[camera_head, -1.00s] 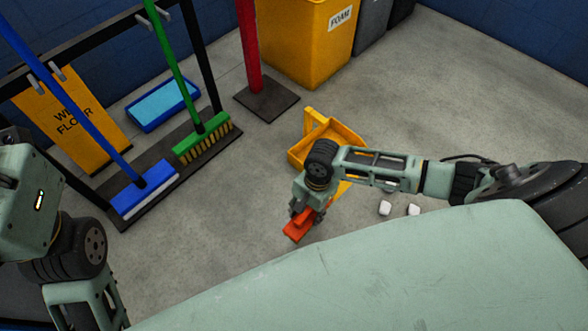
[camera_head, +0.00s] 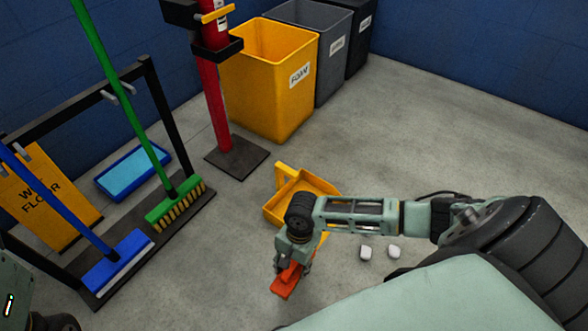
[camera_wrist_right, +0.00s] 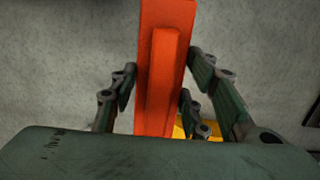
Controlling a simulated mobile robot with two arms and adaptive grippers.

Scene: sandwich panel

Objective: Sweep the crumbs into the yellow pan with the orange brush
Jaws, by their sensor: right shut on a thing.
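The orange brush (camera_head: 287,281) is held in my right gripper (camera_head: 292,266), low over the floor. In the right wrist view the brush (camera_wrist_right: 164,60) runs between the fingers of the right gripper (camera_wrist_right: 158,90), which are shut on it. The yellow pan (camera_head: 308,183) stands on the floor just behind my right arm, partly hidden by it. White crumbs lie on the floor right of the brush, one crumb (camera_head: 366,252) and another crumb (camera_head: 393,251) showing below my forearm. My left arm shows only at the lower left edge; its gripper is out of view.
A rack with a blue broom (camera_head: 118,261) and a green broom (camera_head: 176,205) stands at left. A red post (camera_head: 214,100) on a dark base, a yellow bin (camera_head: 268,95) and a grey bin (camera_head: 320,60) stand behind. The floor at right is clear.

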